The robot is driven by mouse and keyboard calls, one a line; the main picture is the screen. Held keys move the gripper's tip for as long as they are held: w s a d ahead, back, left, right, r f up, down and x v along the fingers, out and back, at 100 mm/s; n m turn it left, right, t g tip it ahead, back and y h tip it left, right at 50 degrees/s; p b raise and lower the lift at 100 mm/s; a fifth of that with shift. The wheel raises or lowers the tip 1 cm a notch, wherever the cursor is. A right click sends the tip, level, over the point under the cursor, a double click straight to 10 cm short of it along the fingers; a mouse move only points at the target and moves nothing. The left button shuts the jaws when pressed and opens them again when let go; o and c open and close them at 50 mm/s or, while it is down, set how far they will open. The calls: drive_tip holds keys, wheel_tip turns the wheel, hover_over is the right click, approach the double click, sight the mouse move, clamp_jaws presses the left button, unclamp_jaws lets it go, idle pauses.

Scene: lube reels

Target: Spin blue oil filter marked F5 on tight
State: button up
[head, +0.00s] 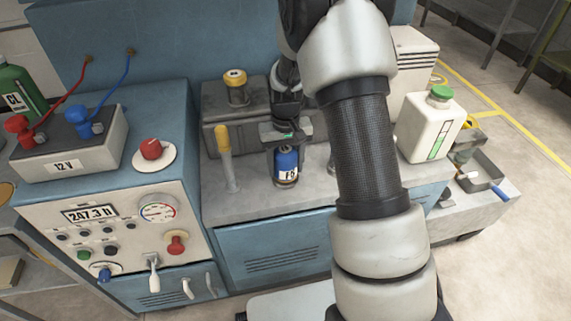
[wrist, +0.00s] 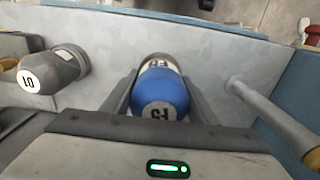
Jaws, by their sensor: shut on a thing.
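The blue oil filter marked F5 (head: 287,168) stands upright on the grey bench top in the head view. It has a blue body and a white label band, and its blue end with the F5 mark shows in the wrist view (wrist: 160,97). My gripper (head: 287,146) comes down from above and is shut on the filter. In the wrist view the two fingers lie along both sides of the filter. The filter's lower end and whatever lies under it are hidden.
A yellow-handled post (head: 226,155) stands close left of the filter. A grey piece marked 01 (wrist: 48,70) is close on the other side. A white jug with a green cap (head: 430,125) stands right. The control panel (head: 120,235) is at left.

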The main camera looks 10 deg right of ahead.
drive_tip(key=shift+f, duration=0.3)
drive_tip(key=o, duration=1)
